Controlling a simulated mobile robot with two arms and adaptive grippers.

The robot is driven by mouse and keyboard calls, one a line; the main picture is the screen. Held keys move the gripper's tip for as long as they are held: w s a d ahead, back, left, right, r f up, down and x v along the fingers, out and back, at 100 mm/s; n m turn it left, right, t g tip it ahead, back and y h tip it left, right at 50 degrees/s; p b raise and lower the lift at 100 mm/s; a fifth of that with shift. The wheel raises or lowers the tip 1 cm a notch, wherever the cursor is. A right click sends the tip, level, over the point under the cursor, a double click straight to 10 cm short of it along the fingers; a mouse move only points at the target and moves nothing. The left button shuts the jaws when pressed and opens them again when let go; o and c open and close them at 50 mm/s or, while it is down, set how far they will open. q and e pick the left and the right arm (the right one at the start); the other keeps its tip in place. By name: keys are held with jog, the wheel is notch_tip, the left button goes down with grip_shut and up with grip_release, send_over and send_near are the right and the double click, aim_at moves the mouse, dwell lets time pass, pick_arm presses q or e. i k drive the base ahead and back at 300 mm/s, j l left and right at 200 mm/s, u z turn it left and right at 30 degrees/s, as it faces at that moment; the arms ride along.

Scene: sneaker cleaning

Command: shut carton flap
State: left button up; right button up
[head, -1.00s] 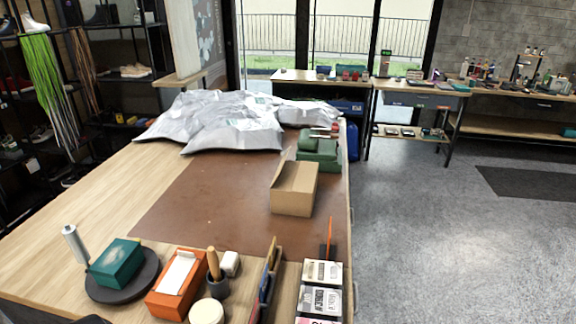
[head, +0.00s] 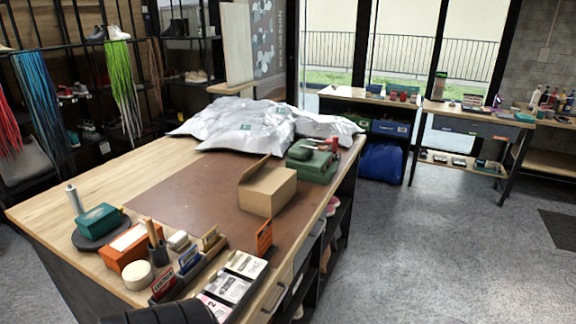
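A small brown cardboard carton (head: 267,194) stands on the brown mat (head: 190,187) near the right side of the wooden worktable. One flap (head: 254,169) stands up at a slant along its left side. The rest of its top looks covered, though the left part of the top is hard to make out. Neither of my grippers is in view. A dark, ribbed rounded part at the bottom edge may be part of my arm.
Green boxes (head: 313,165) stand just behind the carton. Grey plastic bags (head: 246,128) cover the table's back. An orange box (head: 127,246), a teal box (head: 99,220) and card boxes (head: 231,287) line the near edge. Floor (head: 420,250) to the right is clear.

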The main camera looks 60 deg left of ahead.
aim_at(253, 169)
jog(key=i+u, duration=0.4)
jog(key=i+l+u, duration=0.2)
jog(key=i+u, duration=0.2)
jog(key=i, duration=0.2)
jog(key=i+l+u, duration=0.4)
jog(key=i+j, duration=0.05)
jog(key=i, duration=0.05)
